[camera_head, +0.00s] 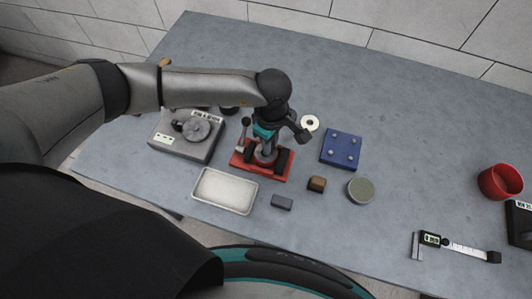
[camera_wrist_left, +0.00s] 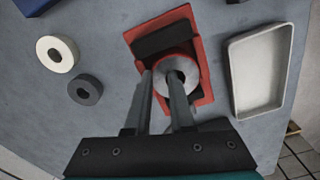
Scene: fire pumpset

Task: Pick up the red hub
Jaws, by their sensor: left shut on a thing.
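My left gripper (camera_head: 264,150) reaches down over a red stand (camera_head: 273,174) in the middle of the table. In the left wrist view its two fingers (camera_wrist_left: 162,77) are closed on a round hub (camera_wrist_left: 183,66). The hub has a grey metal face with a dark centre hole and a reddish side. It is above or in the red stand (camera_wrist_left: 197,28) between two black blocks. I cannot tell whether the hub is clear of the stand. In the head view the gripper mostly hides the hub. My right gripper is not in view.
A shallow white tray (camera_head: 225,190) lies in front of the stand. A grey device with a round plate (camera_head: 190,130) is left. A white ring (camera_head: 310,122), blue block (camera_head: 341,149) and round tin (camera_head: 361,189) lie right. A red cup (camera_head: 499,182) and caliper (camera_head: 460,245) are far right.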

